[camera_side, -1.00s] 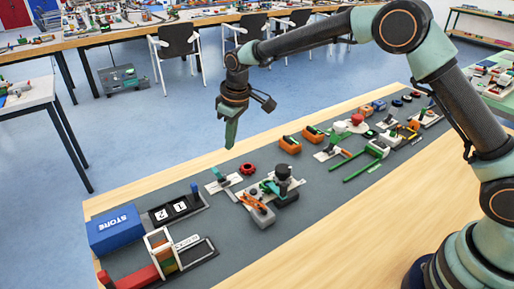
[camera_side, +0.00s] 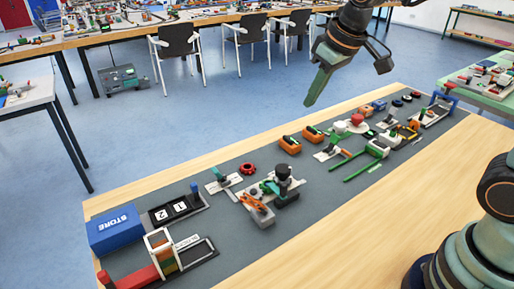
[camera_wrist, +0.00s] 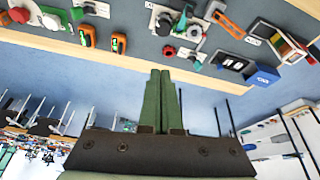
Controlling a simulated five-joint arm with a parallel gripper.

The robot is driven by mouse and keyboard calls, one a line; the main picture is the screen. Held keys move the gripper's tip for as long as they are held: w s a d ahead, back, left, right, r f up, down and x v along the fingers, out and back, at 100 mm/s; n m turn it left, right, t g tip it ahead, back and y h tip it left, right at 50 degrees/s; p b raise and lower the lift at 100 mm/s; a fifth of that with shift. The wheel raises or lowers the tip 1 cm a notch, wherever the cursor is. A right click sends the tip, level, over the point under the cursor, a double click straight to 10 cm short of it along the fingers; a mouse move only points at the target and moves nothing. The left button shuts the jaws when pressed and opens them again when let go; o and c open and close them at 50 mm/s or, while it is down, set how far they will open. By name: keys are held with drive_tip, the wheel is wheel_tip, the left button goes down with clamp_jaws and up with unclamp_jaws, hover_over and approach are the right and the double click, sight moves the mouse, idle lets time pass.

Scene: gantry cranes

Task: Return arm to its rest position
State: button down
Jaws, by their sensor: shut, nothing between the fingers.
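My gripper (camera_side: 316,88) is high above the far side of the workbench in the side view, with its green fingers pointing down and a little left. The fingers touch nothing. In the wrist view my gripper (camera_wrist: 161,72) shows its two green fingers closed together with nothing between them. Most of my arm is out of the top of the side view; my base stands at the lower right.
The bench's grey mat (camera_side: 330,200) holds a blue STORE box (camera_side: 115,230), a red block (camera_side: 138,278), orange blocks (camera_side: 290,145) and several small fixtures. Chairs (camera_side: 176,45) and a long cluttered table stand behind. Blue floor lies between.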

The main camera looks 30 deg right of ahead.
drive_tip(key=s+d+f+m+t, duration=0.1)
drive_tip(key=s+d, duration=0.3)
drive_tip(key=s, duration=0.6)
drive_tip(key=shift+s+f+m, duration=0.2)
drive_tip(key=shift+s+m, duration=0.05)
drive_tip(key=shift+m, duration=0.35)
